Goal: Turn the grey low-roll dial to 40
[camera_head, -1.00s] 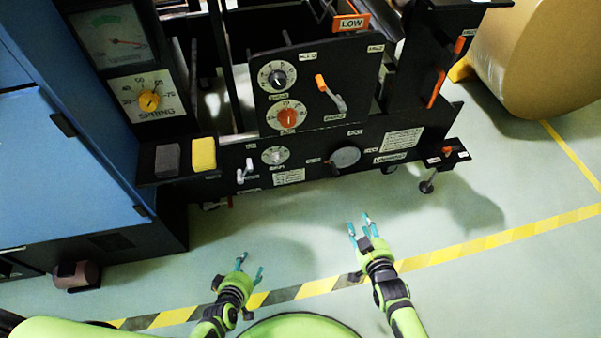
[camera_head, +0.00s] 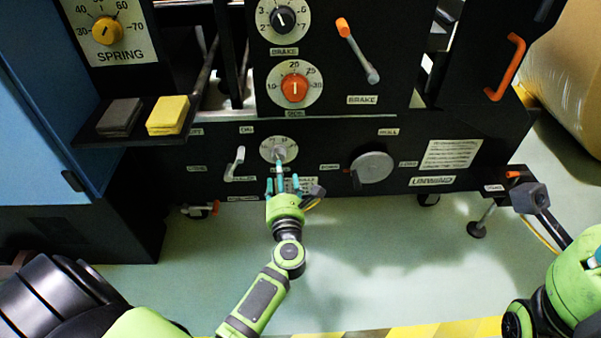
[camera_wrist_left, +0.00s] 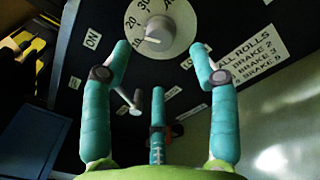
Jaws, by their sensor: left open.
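The grey low-roll dial (camera_head: 272,146) is a round knob with a printed number scale on the low black panel, under the orange dial. In the left wrist view the dial (camera_wrist_left: 172,27) shows 10, 20 and 30 around its left and top, and its pointer mark is at the lower left near 10. My left gripper (camera_head: 278,181) is open, with its teal fingers just below and in front of the dial. In the left wrist view the gripper's fingertips (camera_wrist_left: 160,58) are spread below the dial, apparently not closed on it.
A small grey toggle lever (camera_head: 236,160) is left of the dial and a large grey knob (camera_head: 374,167) is right of it. The orange dial (camera_head: 295,88) and black brake dial (camera_head: 283,19) are above. Grey and yellow blocks (camera_head: 168,115) stick out at left.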

